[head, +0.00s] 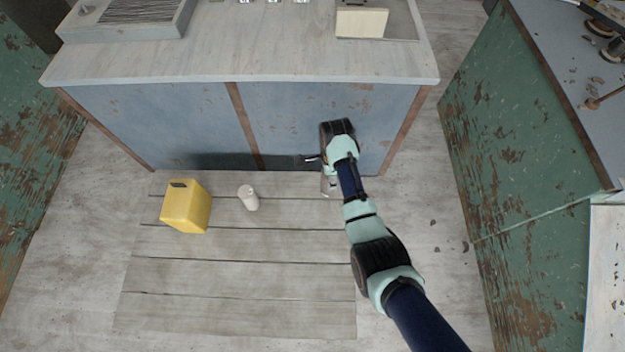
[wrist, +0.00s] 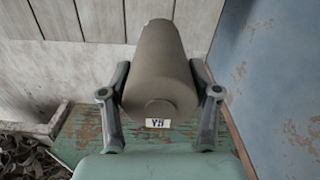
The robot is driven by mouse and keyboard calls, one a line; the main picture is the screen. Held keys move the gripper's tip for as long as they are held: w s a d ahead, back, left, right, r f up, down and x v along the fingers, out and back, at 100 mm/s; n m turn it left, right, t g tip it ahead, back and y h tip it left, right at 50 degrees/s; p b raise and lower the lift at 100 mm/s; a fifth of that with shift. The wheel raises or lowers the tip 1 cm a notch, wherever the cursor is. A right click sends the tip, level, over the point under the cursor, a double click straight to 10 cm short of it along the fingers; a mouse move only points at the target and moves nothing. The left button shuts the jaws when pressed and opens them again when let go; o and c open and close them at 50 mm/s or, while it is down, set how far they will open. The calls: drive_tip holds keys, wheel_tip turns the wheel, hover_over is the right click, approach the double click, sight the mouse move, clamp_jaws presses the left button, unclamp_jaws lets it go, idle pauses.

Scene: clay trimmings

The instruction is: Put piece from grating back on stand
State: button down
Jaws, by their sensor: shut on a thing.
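My gripper (wrist: 160,102) is shut on a grey-brown, tapering cylindrical piece (wrist: 158,62). One finger presses on each side of it. A small white label with dark characters shows on the piece's near end. In the head view my gripper is low in front of the blue cabinet, largely hidden by my own arm. Only a small part of the held piece (head: 328,186) shows there, above the slatted wooden grating (head: 240,277). I cannot tell for sure which thing is the stand.
A yellow container (head: 185,207) and a small white bottle (head: 249,198) stand on the grating to the left. The blue cabinet (head: 180,125) with its pale worktop (head: 230,62) is close behind my gripper. A green cabinet (head: 530,150) is at the right.

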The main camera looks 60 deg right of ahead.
wheel_tip(320, 180, down, 20)
drive_tip(key=b, duration=1.1)
drive_tip(key=shift+r, duration=0.25)
drive_tip(key=shift+c, duration=1.2)
unclamp_jaws()
wheel_tip(320, 180, up, 12)
drive_tip(key=p, duration=0.7)
drive_tip(key=shift+r+p, duration=0.2)
drive_tip(key=shift+p, duration=0.2)
